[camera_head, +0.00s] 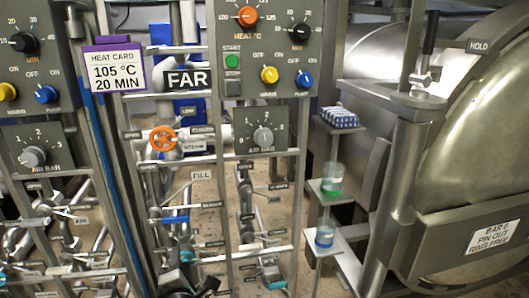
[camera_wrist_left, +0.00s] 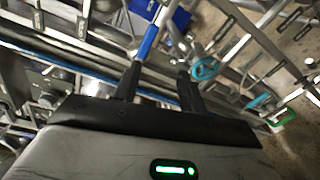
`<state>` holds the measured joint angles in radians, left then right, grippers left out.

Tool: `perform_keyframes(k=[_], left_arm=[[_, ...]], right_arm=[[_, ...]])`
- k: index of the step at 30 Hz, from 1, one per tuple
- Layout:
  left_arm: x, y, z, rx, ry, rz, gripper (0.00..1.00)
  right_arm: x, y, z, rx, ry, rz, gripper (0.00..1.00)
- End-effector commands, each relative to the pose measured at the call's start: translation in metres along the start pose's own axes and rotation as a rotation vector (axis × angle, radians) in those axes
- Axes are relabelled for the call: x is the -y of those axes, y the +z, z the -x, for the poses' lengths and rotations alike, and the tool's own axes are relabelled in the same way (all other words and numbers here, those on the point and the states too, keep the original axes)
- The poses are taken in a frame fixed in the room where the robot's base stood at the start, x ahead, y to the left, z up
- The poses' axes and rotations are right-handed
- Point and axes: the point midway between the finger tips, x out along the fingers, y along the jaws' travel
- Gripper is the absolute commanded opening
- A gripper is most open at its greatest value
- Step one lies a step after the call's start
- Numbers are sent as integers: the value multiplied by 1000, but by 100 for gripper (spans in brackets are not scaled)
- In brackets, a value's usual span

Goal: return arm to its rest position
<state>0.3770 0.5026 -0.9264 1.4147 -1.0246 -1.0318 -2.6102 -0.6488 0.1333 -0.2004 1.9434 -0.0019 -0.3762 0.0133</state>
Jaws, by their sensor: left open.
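My left gripper (camera_head: 193,286) shows at the bottom edge of the head view, low in front of the pipe rack. In the left wrist view its two black fingers (camera_wrist_left: 158,76) stand apart with a gap between them, and it is open. Nothing is held between the fingers. A blue-sleeved bar (camera_wrist_left: 147,42) lies just beyond the fingers in that view; I cannot tell whether they touch it. Most of my left arm is hidden below the head view. My right gripper is not in view.
Control panels (camera_head: 268,50) and an orange handwheel (camera_head: 163,139) stand above the dense pipes and valves. A steel autoclave door (camera_head: 470,140) fills the right side. Small shelves (camera_head: 331,192) hold a blue-white pack and two jars. Pipes crowd the gripper closely.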

Motion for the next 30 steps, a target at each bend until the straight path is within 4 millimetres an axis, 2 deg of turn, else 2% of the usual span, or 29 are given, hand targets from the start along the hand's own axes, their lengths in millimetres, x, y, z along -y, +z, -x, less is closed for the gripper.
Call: perform_keyframes(k=[1,5,6,10,12,15,19,20,24,30], left_arm=[[10,1,17,-40,-48,192,42],[33,-7,65,-247,-155,844,42],[39,-11,81,-332,-173,1053,42],[52,-25,133,-658,-151,1695,42],[56,-32,162,-858,-82,2011,42],[56,-43,200,-1142,86,2391,42],[51,-53,238,-1428,350,2702,42],[49,-55,244,1470,-411,-2731,42],[40,-62,273,1385,-582,-2391,42],[26,-70,307,1262,-773,-2000,42]], right_arm=[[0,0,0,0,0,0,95],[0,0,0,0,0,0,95],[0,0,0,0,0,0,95],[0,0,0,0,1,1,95],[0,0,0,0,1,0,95],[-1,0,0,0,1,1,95],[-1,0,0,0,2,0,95],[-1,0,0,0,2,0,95],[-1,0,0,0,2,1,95],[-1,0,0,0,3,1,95]])
